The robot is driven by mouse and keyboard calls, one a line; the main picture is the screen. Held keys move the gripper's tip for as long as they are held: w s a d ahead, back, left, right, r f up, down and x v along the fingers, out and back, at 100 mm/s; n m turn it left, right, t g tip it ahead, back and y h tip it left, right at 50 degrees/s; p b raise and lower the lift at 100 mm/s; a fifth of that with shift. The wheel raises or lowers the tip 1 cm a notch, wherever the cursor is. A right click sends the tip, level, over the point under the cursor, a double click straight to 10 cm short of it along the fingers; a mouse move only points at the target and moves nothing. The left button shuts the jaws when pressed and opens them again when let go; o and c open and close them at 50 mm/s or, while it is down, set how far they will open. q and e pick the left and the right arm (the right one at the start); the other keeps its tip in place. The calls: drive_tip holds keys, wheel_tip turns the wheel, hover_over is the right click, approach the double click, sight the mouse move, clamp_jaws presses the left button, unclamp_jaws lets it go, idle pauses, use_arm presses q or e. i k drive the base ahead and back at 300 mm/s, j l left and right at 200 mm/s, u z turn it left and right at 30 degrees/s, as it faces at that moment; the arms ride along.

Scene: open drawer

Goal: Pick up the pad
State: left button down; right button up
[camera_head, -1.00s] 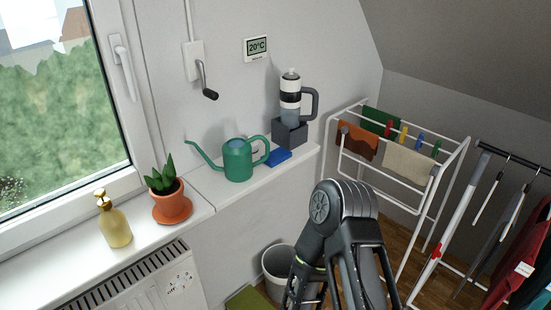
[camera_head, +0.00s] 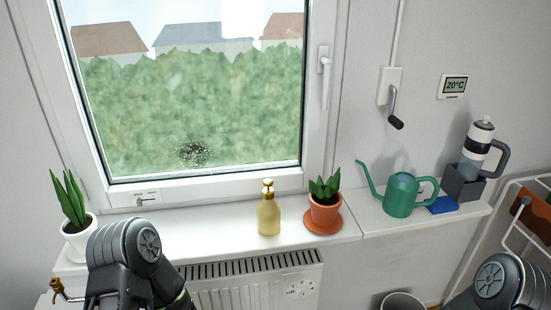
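A small blue pad (camera_head: 442,206) lies flat on the right part of the white window sill. It sits between the green watering can (camera_head: 400,196) on its left and a dark grey block (camera_head: 462,187) on its right. The can's handle is close beside it and may overlap part of it; I cannot tell whether they touch. Dark links of my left arm show at the lower left and of my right arm at the lower right corner. Both grippers are out of the picture, and neither arm is at the pad.
A grey-and-white bottle with a handle (camera_head: 478,148) stands in the block. A potted plant (camera_head: 324,207), a yellow pump bottle (camera_head: 268,214) and a white-potted plant (camera_head: 76,230) stand along the sill. A radiator (camera_head: 260,285) is below. A drying rack (camera_head: 510,215) stands at right.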

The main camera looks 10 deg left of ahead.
sight(443, 205)
drive_tip(key=l+u, duration=0.2)
drive_tip(key=u, duration=0.6)
drive_tip(key=l+u, duration=0.25)
drive_tip(key=l, duration=0.2)
drive_tip(key=k+l+u, duration=0.1)
drive_tip(key=l+u, duration=0.15)
drive_tip(key=l, duration=0.15)
drive_tip(key=k+l+u, duration=0.25)
drive_tip(key=l, duration=0.15)
drive_tip(key=l+u, duration=0.25)
drive_tip(key=l, duration=0.15)
drive_tip(key=k+l, duration=0.2)
drive_tip(key=l, duration=0.15)
drive_tip(key=k+l, duration=0.15)
drive_tip(key=l, duration=0.2)
drive_tip(key=k+l, duration=0.2)
drive_tip(key=l, duration=0.15)
drive_tip(key=k+l, duration=0.15)
drive_tip(key=l, duration=0.25)
drive_tip(key=u, duration=0.05)
